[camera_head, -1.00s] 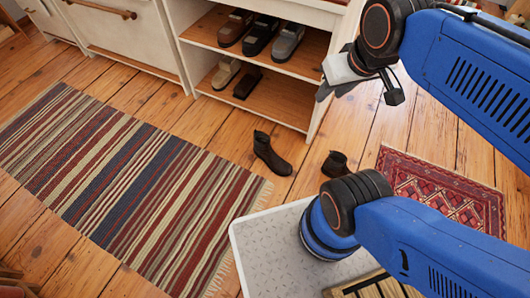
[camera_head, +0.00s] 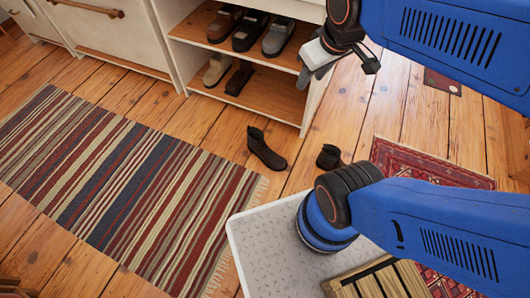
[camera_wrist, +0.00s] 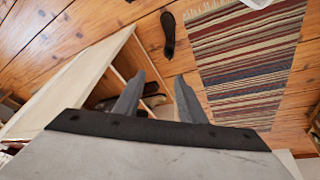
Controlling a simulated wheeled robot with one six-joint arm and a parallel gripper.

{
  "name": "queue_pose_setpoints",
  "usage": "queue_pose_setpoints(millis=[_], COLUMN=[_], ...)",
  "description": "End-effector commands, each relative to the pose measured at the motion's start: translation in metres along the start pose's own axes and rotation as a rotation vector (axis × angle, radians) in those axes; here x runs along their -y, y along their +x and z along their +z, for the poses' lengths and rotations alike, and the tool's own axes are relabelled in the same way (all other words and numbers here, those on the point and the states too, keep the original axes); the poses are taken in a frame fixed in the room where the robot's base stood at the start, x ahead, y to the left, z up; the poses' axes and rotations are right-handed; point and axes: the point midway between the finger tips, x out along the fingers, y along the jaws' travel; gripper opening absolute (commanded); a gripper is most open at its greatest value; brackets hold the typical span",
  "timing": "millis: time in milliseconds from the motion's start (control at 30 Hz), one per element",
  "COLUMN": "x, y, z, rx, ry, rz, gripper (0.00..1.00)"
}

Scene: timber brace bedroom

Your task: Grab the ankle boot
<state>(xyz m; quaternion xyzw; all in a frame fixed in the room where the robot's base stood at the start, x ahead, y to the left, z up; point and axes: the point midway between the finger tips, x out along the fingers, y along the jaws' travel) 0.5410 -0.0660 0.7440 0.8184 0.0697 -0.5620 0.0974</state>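Two dark ankle boots stand on the wooden floor in the head view. One boot (camera_head: 266,149) is beside the striped rug, and the other boot (camera_head: 329,157) is to its right, partly hidden by my arm. In the wrist view one dark boot (camera_wrist: 168,33) lies beyond the fingertips, near the striped rug. My gripper (camera_wrist: 159,76) has its two grey fingers apart with nothing between them.
A white shoe shelf (camera_head: 313,100) with several shoes (camera_head: 251,32) stands behind the boots. A striped rug (camera_head: 110,180) lies left and a red patterned rug (camera_head: 400,165) right. A wooden slatted piece (camera_head: 375,280) is at the bottom. Bare floor surrounds the nearer boot.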

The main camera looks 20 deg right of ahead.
Motion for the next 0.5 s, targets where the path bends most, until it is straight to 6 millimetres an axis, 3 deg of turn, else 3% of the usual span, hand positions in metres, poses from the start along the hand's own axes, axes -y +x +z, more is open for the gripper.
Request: queue_pose_setpoints(millis=[500], x=[-0.005], y=[0.099], z=[-0.068], rx=[0.09], ry=[-0.49], rz=[-0.054], gripper=[0.37])
